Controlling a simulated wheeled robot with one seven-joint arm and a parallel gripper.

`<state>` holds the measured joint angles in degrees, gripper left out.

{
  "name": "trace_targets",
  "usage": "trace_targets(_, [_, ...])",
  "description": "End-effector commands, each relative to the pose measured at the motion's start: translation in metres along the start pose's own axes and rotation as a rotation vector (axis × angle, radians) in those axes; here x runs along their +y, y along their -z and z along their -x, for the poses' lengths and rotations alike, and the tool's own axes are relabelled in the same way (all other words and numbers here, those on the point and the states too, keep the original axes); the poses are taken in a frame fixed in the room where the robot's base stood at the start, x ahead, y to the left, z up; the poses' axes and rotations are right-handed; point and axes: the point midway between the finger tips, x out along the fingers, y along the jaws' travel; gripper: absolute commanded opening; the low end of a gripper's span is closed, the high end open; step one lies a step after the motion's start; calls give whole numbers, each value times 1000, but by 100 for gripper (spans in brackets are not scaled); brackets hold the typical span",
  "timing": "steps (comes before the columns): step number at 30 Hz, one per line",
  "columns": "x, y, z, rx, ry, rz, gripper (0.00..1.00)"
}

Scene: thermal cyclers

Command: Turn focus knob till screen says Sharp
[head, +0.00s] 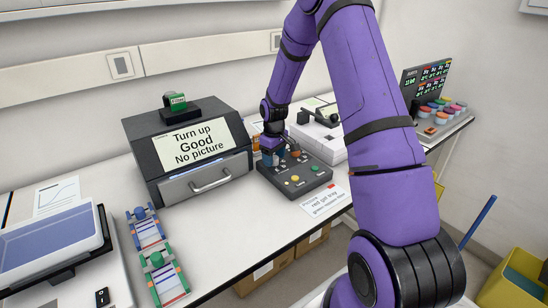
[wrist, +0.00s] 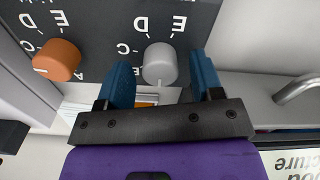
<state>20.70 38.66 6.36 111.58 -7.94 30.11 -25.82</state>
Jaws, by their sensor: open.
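My gripper (head: 271,158) is over the box's left rear part. In the wrist view a grey knob (wrist: 160,63) sits between the two blue fingers of my gripper (wrist: 163,70). The fingers are open, with a gap on each side of the knob. An orange knob (wrist: 57,60) is to the left. Letters such as C, D and E surround the knobs; which knob is focus cannot be read.
The imager's drawer has a metal handle (head: 210,181), close to my gripper and also in the wrist view (wrist: 297,90). A printed card (head: 326,202) lies before the box. The bench front is mostly clear.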

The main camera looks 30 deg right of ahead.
Motion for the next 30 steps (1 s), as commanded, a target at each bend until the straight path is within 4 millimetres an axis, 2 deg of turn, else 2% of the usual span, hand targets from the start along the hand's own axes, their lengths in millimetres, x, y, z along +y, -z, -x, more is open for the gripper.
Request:
trace_targets(9, [0, 0, -2, -1, 0, 0, 58])
trace_targets(15, [0, 0, -2, -1, 0, 0, 12])
trace_targets(23, [0, 0, -2, -1, 0, -16, 11])
trace_targets(30, [0, 0, -2, -1, 0, -115, 11])
